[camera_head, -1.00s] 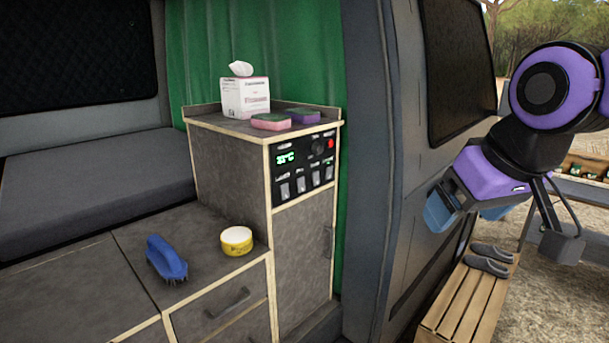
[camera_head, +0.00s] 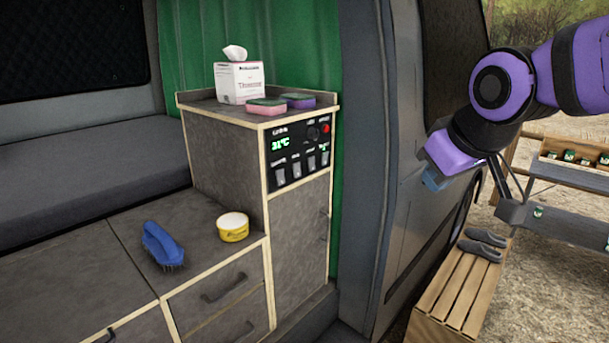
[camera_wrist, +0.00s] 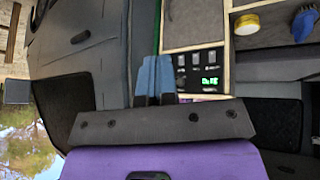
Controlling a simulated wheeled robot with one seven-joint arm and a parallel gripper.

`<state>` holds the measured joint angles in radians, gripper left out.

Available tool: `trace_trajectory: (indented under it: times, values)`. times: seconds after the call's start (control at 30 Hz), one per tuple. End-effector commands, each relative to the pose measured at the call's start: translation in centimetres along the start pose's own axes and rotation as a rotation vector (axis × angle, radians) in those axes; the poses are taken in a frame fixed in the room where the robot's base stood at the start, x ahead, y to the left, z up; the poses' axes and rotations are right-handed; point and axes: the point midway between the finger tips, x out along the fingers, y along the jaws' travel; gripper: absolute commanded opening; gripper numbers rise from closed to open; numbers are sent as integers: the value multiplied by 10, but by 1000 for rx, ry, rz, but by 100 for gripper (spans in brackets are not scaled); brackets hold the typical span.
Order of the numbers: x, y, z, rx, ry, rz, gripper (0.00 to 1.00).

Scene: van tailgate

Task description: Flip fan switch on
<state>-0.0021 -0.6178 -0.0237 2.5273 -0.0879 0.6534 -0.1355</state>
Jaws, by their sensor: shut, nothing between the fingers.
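The black control panel (camera_head: 300,151) is set into the upper front of the tall grey cabinet. I cannot tell which switch is the fan's or how each is set. My gripper (camera_head: 433,180) is to the right of the panel, well apart from it, in front of the van's side. In the wrist view my blue fingers (camera_wrist: 154,78) are together and empty, and the panel (camera_wrist: 202,70) shows beyond them, partly hidden.
A tissue box (camera_head: 240,82) and sponges (camera_head: 267,106) are on the cabinet top. A blue brush (camera_head: 162,246) and yellow tub (camera_head: 233,227) are on the lower counter. The van's grey door pillar (camera_head: 366,160) stands between panel and gripper. A slatted bench (camera_head: 462,300) holds shoes.

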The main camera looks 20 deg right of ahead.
Motion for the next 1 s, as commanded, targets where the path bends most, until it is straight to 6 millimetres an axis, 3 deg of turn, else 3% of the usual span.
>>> trace_trajectory:
  times: [0.2, 0.5, 0.8, 1.0]
  values:
    - [46, 22, -46, -248, 129, 77, 0]
    - [104, 37, -98, -612, 311, 168, 0]
    - [159, 30, -132, -972, 510, 236, 0]
    - [191, 16, -144, -1192, 662, 271, 0]
